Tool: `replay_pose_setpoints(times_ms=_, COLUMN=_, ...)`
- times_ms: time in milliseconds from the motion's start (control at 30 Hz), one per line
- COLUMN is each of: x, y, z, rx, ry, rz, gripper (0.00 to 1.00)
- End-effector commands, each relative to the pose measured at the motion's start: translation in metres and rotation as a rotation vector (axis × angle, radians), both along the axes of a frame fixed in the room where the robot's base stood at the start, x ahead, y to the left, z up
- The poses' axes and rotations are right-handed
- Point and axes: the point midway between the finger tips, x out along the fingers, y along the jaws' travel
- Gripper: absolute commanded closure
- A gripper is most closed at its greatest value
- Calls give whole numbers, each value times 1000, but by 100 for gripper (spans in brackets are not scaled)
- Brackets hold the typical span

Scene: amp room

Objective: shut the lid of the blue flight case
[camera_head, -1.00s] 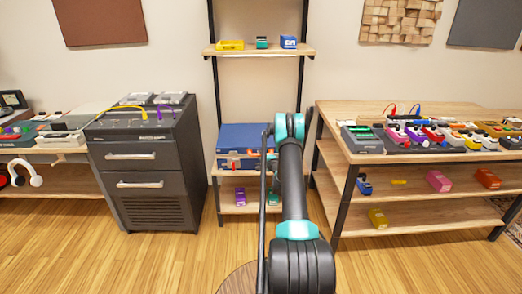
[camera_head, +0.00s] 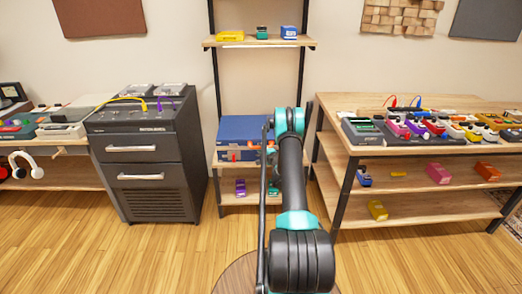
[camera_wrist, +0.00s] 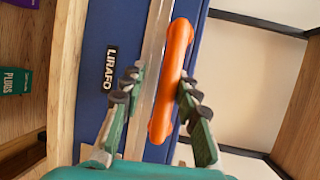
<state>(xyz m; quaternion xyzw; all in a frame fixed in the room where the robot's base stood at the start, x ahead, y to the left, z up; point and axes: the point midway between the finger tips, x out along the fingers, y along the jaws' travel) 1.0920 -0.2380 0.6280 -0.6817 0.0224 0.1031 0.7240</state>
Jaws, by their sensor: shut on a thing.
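The blue flight case (camera_head: 240,128) stands on a middle shelf of the rack, partly hidden by my arm. In the wrist view its blue face (camera_wrist: 98,35) carries a "LIRAFO" label, with a silver strip beside it. An orange handle (camera_wrist: 172,80) runs along this strip. My gripper (camera_wrist: 160,90) has one finger on each side of the handle and is shut on it. In the head view my arm hides most of the gripper. I cannot tell how far open the lid is.
A purple pedal (camera_head: 240,187) sits on the shelf below the case. A dark drawer cabinet (camera_head: 146,165) stands left of the rack. A wooden bench (camera_head: 345,110) with several pedals stands to the right. More pedals (camera_head: 231,36) sit on the upper shelf. Open floor lies in front.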

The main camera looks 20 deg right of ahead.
Motion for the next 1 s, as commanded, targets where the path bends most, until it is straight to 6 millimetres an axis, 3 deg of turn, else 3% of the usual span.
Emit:
replay_pose_setpoints(times_ms=267, x=-4, y=-1, z=1, rx=0, ry=0, rz=0, gripper=74)
replay_pose_setpoints(times_ms=700, x=-65, y=-9, z=12, rx=0, ry=0, rz=-1, gripper=74)
replay_pose_setpoints(times_ms=1000, x=-73, y=-9, z=14, rx=0, ry=1, rz=1, gripper=74)
